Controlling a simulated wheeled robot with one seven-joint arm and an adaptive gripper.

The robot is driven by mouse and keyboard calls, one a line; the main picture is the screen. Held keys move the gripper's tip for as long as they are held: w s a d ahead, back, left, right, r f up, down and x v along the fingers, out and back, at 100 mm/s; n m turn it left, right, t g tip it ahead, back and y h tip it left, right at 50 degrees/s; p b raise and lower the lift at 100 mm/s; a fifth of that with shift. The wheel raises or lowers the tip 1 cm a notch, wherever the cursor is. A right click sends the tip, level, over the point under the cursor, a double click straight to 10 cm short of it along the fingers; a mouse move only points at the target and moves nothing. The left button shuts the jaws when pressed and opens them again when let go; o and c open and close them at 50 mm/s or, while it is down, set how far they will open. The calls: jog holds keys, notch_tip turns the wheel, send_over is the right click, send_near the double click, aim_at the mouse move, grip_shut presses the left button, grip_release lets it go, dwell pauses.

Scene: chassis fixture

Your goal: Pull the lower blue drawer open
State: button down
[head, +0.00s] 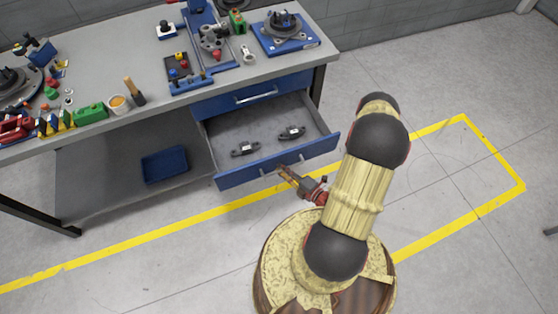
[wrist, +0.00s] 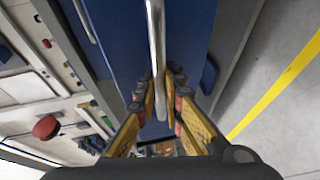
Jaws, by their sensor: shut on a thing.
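The lower blue drawer (head: 240,177) stands pulled out under the workbench, with its grey inside showing in the head view. Two small dark parts lie in it, one to the left (head: 244,149) and one to the right (head: 291,133). My gripper (head: 284,171) is at the middle of the drawer's front. In the wrist view my gripper (wrist: 162,100) has its yellow fingers on both sides of the metal bar handle (wrist: 155,40), shut on it. The upper blue drawer (head: 225,104) is shut above, with its own bar handle (head: 256,97).
The grey workbench (head: 135,75) carries several tools, fixtures and small parts. A blue bin (head: 165,165) sits on the lower shelf, left of the drawer. Yellow floor lines (head: 135,248) run around my base. The floor to the right is clear.

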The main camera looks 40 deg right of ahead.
jog(key=shift+s+a, duration=0.1)
jog(key=shift+s, duration=0.35)
jog(key=c, duration=2.2)
grip_release()
jog(key=v, duration=1.2)
jog(key=shift+f, duration=0.1)
